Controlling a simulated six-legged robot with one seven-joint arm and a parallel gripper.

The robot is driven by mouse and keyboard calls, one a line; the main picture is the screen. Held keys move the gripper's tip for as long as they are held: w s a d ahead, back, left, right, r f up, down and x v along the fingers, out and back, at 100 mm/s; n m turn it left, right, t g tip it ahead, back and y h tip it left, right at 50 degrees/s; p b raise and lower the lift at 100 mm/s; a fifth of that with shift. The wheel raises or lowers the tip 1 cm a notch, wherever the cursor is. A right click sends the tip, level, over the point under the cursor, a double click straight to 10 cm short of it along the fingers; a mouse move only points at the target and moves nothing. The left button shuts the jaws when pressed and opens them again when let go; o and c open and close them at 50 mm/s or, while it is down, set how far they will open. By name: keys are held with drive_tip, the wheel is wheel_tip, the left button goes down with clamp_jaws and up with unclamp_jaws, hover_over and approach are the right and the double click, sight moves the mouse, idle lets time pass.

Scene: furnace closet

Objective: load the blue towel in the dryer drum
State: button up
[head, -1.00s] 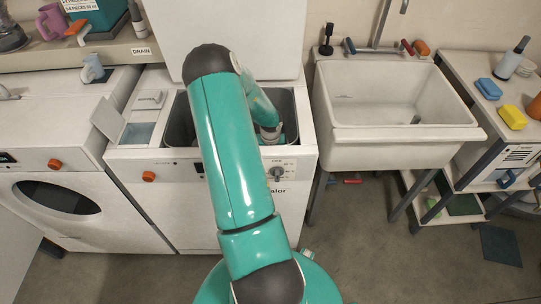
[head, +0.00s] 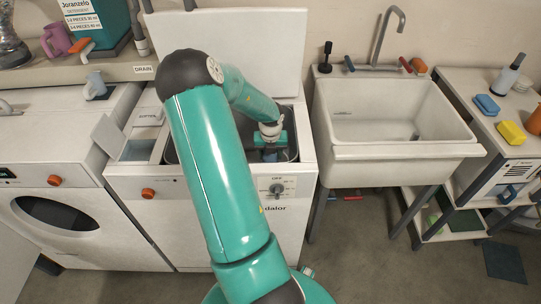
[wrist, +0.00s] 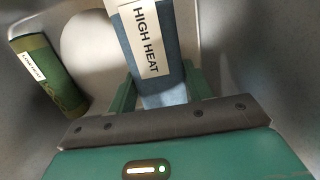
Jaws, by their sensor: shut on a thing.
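The blue towel (wrist: 150,60) carries a white HIGH HEAT label and sits between the fingers of my gripper (wrist: 160,95), which is shut on it. In the head view my gripper (head: 270,150) is at the open top of the middle machine's tub, with part of the towel hidden by the arm and tub. A green roll (wrist: 45,75) with a white label lies lower in the tub at left, apart from my gripper.
The middle machine's raised lid (head: 225,45) stands behind the tub. A white sink (head: 395,120) is to the right. A shelf unit (head: 500,140) with sponges is at far right.

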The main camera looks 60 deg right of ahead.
drive_tip(key=shift+r, duration=2)
drive_tip(key=shift+r, duration=2)
drive_tip(key=shift+r, duration=0.1)
drive_tip(key=shift+r, duration=1.9)
drive_tip(key=shift+r, duration=0.1)
drive_tip(key=shift+r, duration=1.9)
drive_tip(key=shift+r, duration=0.1)
